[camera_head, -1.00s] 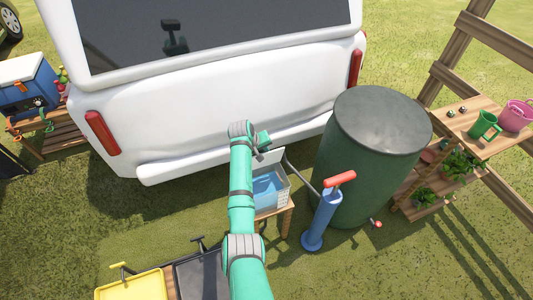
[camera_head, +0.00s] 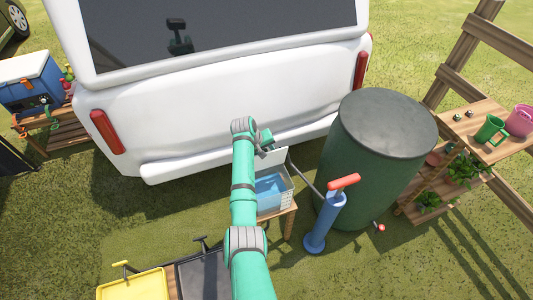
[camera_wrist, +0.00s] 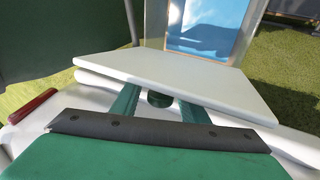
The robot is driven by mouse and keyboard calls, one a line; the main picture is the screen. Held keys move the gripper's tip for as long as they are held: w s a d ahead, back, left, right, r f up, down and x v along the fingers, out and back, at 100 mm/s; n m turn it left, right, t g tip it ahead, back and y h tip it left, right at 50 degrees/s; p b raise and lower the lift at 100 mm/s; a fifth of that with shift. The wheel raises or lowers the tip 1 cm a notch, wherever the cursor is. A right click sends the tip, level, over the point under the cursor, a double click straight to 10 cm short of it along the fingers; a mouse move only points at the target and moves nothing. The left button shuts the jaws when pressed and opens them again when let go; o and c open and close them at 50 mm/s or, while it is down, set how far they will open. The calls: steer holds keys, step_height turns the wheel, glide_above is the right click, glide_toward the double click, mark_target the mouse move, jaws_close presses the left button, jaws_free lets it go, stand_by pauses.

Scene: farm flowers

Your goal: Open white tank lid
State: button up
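The white tank (camera_head: 274,192) stands on a small wooden table behind the white vehicle, with blue water showing inside. Its white lid (camera_head: 271,161) is raised and tilted up at the vehicle side of the opening. My gripper (camera_head: 266,141) is at the upper edge of the lid. In the wrist view the lid (camera_wrist: 175,72) is a broad white panel in front of my gripper (camera_wrist: 160,97), with the tank's blue water (camera_wrist: 206,30) beyond. The two fingers are spread apart, and the lid hides their tips. I cannot tell whether they touch it.
A dark green barrel (camera_head: 375,165) and a blue pump (camera_head: 325,220) with a red handle stand close on the right. The white vehicle (camera_head: 220,100) is just behind the gripper. A yellow tray (camera_head: 132,285) is at the front left. A plant shelf (camera_head: 470,127) is at the right.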

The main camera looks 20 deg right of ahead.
steer(key=v, duration=1)
steer(key=shift+s+a+r, duration=0.15)
steer(key=shift+a+r, duration=0.05)
steer(key=shift+r, duration=0.15)
